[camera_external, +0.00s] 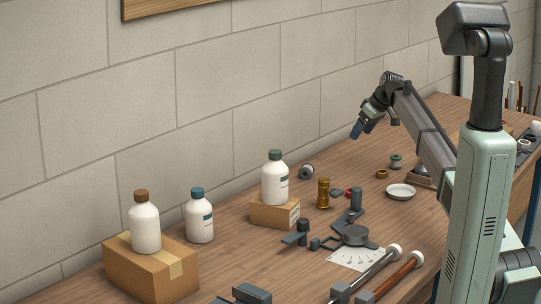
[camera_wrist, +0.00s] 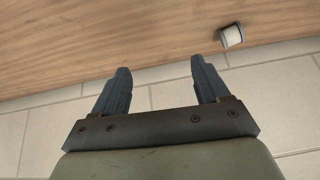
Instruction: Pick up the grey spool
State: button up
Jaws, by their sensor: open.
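The grey spool (camera_external: 307,172) lies on its side on the wooden bench, close to the wall. In the wrist view, a small grey and white piece (camera_wrist: 232,37), which looks like this spool, lies near the bench's wall edge, beyond and right of the right fingertip. My gripper (camera_external: 357,130) is in the air above the bench, to the right of the spool and higher than it. The wrist view shows its two dark blue fingers (camera_wrist: 158,78) spread apart with nothing between them.
A brass fitting (camera_external: 323,193) and a cardboard box (camera_external: 268,213) under a green-capped bottle (camera_external: 275,178) stand near the spool. A green spool (camera_external: 395,161) and a white dish (camera_external: 401,192) are farther right. The wall (camera_external: 270,80) runs close behind.

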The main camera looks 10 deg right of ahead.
jog(key=s+a+r+n+g, duration=0.1)
jog(key=s+a+n, duration=0.1)
jog(key=a, duration=0.5)
jog(key=s+a+n+g, duration=0.1)
jog(key=s+a+n, duration=0.2)
jog(key=a, duration=0.4)
jog(key=x, duration=1.3)
jog(key=shift+w+a+f, duration=0.1)
jog(key=shift+w+f, duration=0.1)
jog(key=shift+f, duration=0.05)
jog(key=shift+c, duration=0.3)
jog(key=c, duration=1.1)
notch_tip(320, 180, up, 10)
jog(key=shift+r, duration=0.1)
